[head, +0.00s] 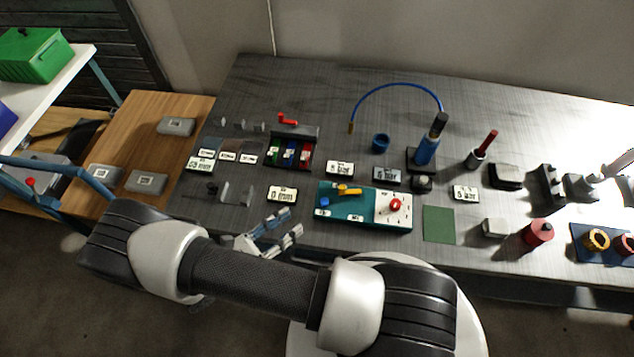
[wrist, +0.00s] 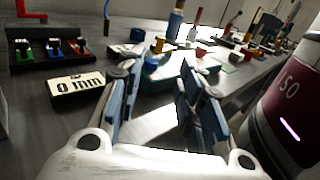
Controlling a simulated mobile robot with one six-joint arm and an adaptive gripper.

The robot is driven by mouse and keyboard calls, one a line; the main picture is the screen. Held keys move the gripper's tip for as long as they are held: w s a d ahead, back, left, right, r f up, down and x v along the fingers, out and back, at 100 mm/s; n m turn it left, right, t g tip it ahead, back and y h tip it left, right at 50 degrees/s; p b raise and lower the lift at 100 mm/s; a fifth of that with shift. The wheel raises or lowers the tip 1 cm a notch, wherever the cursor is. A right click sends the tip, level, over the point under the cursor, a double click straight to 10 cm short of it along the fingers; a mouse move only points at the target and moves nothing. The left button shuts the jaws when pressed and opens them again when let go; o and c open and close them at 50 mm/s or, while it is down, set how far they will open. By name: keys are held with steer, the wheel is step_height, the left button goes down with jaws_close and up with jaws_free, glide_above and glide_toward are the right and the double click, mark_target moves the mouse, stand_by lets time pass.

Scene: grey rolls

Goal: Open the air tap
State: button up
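A teal board (head: 364,218) lies on the dark bench in the head view. It carries a yellow lever (head: 348,189), which looks like the air tap, a blue part (head: 325,202) and a red knob (head: 396,204) on a white plate. The yellow lever also shows small in the wrist view (wrist: 159,44), beyond the fingers. My gripper (head: 290,224) is just left of the board, near the bench's front edge. In the wrist view my gripper (wrist: 155,80) has its fingers apart with nothing between them, pointing towards the board. The fingers partly hide the board there.
A "0 mm" sign (head: 282,195) stands close to the gripper. Behind are a rack of coloured blocks (head: 291,152), a blue pump-like cylinder (head: 427,150) with a blue hose (head: 392,86), and a blue cup (head: 381,142). A green mat (head: 439,224) lies right of the board.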

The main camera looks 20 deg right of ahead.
mark_target(340, 189)
steer(key=b+x, duration=0.1)
steer(key=x, duration=1.5)
steer(key=shift+s+d, duration=0.1)
steer(key=shift+d, duration=0.2)
steer(key=shift+c, duration=0.3)
jaws_close()
